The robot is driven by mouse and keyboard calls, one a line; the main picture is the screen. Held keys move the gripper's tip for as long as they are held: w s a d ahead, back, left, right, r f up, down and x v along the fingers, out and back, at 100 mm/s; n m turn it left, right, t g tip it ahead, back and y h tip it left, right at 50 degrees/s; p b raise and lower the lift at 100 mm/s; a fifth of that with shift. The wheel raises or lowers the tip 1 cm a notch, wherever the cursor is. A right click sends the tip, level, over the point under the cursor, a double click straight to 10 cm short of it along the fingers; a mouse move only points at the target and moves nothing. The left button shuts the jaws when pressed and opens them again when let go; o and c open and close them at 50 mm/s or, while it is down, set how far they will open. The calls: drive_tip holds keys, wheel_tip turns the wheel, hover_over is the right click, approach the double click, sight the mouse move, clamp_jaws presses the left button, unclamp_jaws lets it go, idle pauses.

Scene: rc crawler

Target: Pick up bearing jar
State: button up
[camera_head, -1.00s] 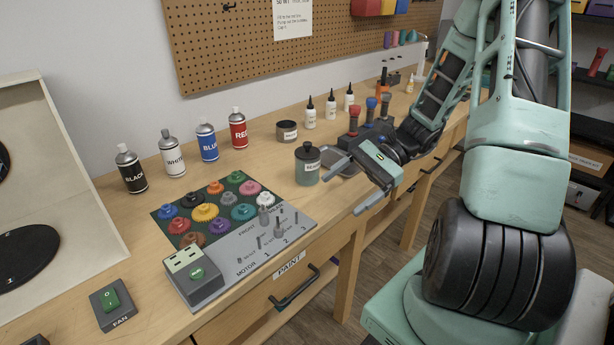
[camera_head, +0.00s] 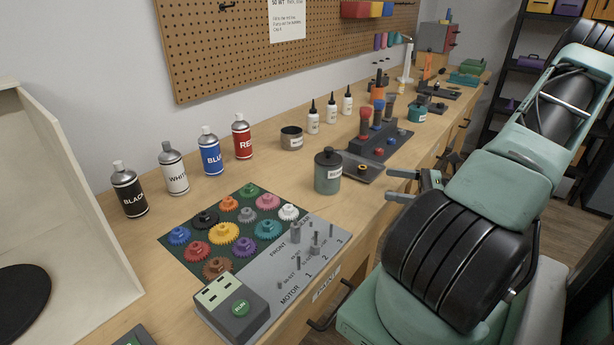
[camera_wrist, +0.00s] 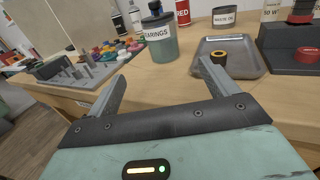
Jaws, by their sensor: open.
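The bearing jar (camera_head: 328,172) is a grey-green cylinder with a dark knobbed lid and a white label. It stands upright on the wooden bench, right of the gear board. In the wrist view the jar (camera_wrist: 158,40) reads "BEARINGS" and stands beyond the fingertips, between them in the picture. My gripper (camera_head: 396,185) is open and empty, to the right of the jar near the bench's front edge, apart from it. In the wrist view both fingers of my gripper (camera_wrist: 160,78) are spread wide.
A grey tray (camera_head: 375,173) with a small yellow-and-black part lies right of the jar. A tin (camera_head: 291,138) stands behind it. The gear board (camera_head: 172,243) is to the left. Spray cans (camera_head: 209,152) and white bottles (camera_head: 313,119) stand along the back.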

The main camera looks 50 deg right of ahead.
sight(340, 176)
drive_tip(key=p+x, duration=0.2)
drive_tip(key=x, duration=1.1)
drive_tip(key=shift+d+p, duration=0.1)
drive_tip(key=shift+p, duration=0.2)
drive_tip(key=shift+p+x, duration=0.7)
drive_tip(key=shift+x, duration=1.65)
drive_tip(key=shift+d, duration=0.15)
drive_tip(key=c, duration=1.2)
